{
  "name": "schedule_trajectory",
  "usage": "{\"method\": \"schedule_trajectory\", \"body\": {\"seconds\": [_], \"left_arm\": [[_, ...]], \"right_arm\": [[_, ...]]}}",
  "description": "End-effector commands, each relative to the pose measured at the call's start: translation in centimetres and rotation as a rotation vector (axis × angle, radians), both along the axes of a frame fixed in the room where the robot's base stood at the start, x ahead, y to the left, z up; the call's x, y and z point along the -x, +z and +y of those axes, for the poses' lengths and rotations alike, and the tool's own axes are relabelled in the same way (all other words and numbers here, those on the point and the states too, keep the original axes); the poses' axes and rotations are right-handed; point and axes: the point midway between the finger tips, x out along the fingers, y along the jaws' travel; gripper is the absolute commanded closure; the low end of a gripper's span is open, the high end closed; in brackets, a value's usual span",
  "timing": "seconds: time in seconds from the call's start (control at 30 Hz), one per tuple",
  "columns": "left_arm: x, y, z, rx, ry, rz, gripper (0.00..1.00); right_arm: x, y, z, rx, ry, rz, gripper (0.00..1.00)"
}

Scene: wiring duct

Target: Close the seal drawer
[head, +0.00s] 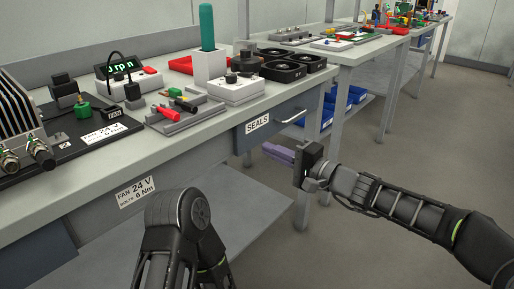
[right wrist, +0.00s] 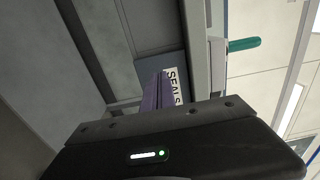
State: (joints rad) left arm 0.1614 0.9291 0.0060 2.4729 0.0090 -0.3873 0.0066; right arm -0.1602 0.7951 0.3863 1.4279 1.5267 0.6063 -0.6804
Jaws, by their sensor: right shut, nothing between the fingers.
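The seal drawer (head: 243,138) is a blue-grey front with a white SEALS label (head: 257,124) and a pale bar handle (head: 292,116), set under the workbench's front edge. I cannot tell clearly how far it stands out. In the right wrist view, the drawer front (right wrist: 174,62) and its label show just beyond my fingers. My right gripper (head: 268,147) has purple fingers, shut and empty, pointing toward the drawer from in front and below the handle in the head view. The fingers also show in the right wrist view (right wrist: 160,80); contact cannot be told. My left gripper is out of view.
The workbench (head: 190,143) carries a fan rig, a green-topped white holder (head: 208,66), a red-and-black tool tray (head: 183,113) and black fans (head: 290,62). Blue bins (head: 350,95) sit under the bench beyond. A bench leg (head: 306,205) stands near my right gripper. The right-hand floor is clear.

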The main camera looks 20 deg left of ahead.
Motion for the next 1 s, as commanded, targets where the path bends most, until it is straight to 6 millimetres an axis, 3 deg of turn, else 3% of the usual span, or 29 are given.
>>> {"method": "schedule_trajectory", "body": {"seconds": [0.1, 0.33, 0.87, 0.93, 1.0], "left_arm": [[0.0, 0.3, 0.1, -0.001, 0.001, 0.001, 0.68], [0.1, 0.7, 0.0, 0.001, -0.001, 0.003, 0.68], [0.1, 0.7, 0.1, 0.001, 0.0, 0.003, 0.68], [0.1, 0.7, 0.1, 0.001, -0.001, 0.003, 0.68], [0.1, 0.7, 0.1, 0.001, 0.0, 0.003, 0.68]], "right_arm": [[0.8, -0.1, -2.8, 0.003, -0.002, 0.002, 1.0], [1.9, -0.2, -6.0, 0.003, -0.001, 0.002, 1.0], [1.9, -0.6, -6.7, 0.003, -0.009, 0.035, 1.0], [1.5, -1.8, -6.9, 0.04, -0.032, 0.074, 1.0], [1.6, -4.3, -7.0, 0.112, -0.049, 0.112, 1.0]]}}
